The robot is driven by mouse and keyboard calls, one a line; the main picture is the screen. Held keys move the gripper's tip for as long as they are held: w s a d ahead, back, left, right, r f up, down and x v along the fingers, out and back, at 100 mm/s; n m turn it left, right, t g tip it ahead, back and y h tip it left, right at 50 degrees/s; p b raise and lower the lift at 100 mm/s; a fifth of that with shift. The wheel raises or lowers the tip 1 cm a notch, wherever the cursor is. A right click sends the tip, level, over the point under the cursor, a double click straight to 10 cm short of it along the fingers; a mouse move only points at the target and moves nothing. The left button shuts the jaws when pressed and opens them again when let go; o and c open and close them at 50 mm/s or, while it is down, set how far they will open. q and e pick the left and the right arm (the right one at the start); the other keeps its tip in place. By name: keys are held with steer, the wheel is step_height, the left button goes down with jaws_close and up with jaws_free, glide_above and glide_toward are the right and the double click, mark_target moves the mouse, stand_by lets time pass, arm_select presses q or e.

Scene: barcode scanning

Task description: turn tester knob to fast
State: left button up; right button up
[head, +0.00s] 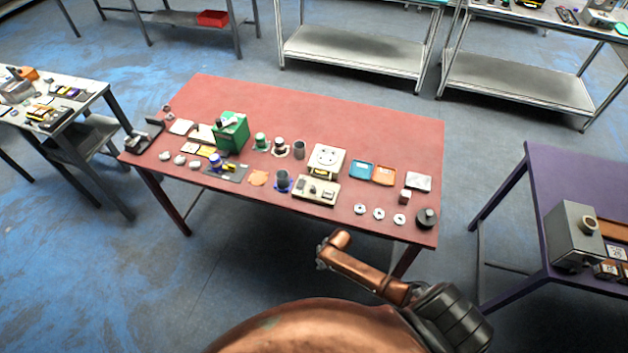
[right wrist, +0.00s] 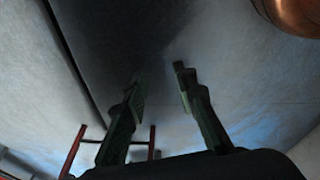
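I cannot tell for certain which thing is the tester. A grey box (head: 575,238) with a round tan part (head: 588,225) on it stands on the purple table at the right. A cream unit (head: 326,160) with a round white face stands on the red table, with a low cream box (head: 317,190) with small dark parts in front of it. Any speed marking is too small to read. My right gripper (right wrist: 158,77) is open and empty in the right wrist view, pointing at bare grey floor, away from these things. My left gripper is not in view.
The red table (head: 400,140) holds a green machine (head: 231,132), small cups, blue and orange trays, white rings and a black round weight (head: 426,218). The purple table (head: 533,190) also bears small number cards. Floor is clear between the two tables. Metal racks (head: 352,60) stand behind.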

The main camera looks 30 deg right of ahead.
steer(key=w+a+r+n+p, duration=0.1)
steer(key=w+a+r+n, duration=0.15)
steer(key=r, duration=0.35)
steer(key=w+a+r+n+p, duration=0.1)
steer(key=w+r+n, duration=0.15)
steer(key=r, duration=0.35)
step_height(320, 180, up, 26)
steer(key=r+n+g+h+p, duration=0.1)
steer(key=n+g+p, duration=0.15)
steer(key=n, duration=0.75)
glide_above(313, 187)
steer(key=shift+f, duration=0.25)
steer(key=shift+d+f+n, duration=0.1)
steer(key=shift+n, duration=0.2)
step_height(313, 187, down, 7)
steer(key=shift+f, duration=0.15)
steer(key=shift+c, duration=0.6)
jaws_close()
